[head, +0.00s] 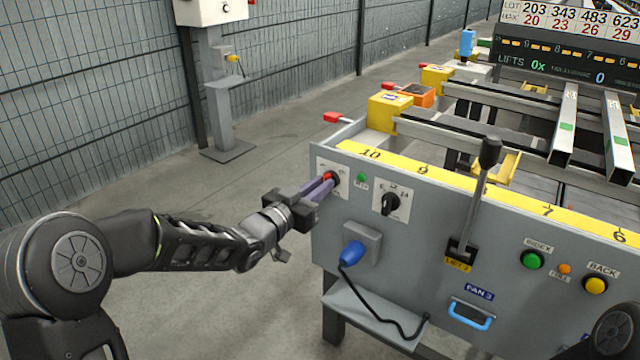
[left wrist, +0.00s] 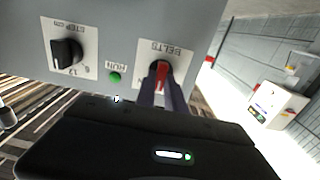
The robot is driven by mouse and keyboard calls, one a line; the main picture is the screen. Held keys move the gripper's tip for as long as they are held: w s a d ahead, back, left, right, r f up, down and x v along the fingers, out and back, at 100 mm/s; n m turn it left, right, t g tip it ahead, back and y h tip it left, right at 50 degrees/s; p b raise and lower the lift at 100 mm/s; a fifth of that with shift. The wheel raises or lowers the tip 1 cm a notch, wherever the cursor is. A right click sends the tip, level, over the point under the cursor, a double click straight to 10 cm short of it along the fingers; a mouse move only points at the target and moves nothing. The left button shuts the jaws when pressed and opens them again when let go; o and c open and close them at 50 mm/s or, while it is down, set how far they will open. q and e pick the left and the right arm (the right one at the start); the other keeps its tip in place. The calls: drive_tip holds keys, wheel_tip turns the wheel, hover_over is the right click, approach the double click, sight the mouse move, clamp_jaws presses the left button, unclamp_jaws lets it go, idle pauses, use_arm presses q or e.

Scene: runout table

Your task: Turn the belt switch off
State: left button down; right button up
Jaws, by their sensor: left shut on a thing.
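The belt switch (head: 328,176) is a red handle on a dark round base, on a white plate at the upper left of the grey panel. In the left wrist view the red handle (left wrist: 162,74) stands near upright in the picture, under an upside-down "BELTS" label. My left gripper (head: 324,184) reaches it from the left, its two fingers closed on the red handle, one on each side. The fingers hide part of the handle and plate, and I cannot read the position marks. My right gripper is not in view.
A green RUN lamp (head: 361,177) and a black STEP knob (head: 391,203) sit right of the switch. A blue plug (head: 353,253) with a cable is below. A tall black lever (head: 478,190) sticks out farther right. Open floor lies left of the panel.

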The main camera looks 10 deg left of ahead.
use_arm(q)
drive_tip(key=n+p, duration=0.3)
drive_tip(key=n, duration=0.5)
drive_tip(key=shift+a+n+p, duration=0.1)
drive_tip(key=shift+n+p, duration=0.25)
drive_tip(key=shift+n, duration=0.05)
drive_tip(key=shift+f, duration=0.1)
drive_tip(key=c, duration=1.4)
unclamp_jaws()
drive_tip(key=shift+c, duration=0.2)
drive_tip(key=p+v, duration=0.1)
drive_tip(key=v, duration=0.6)
drive_tip(key=shift+s, duration=0.35)
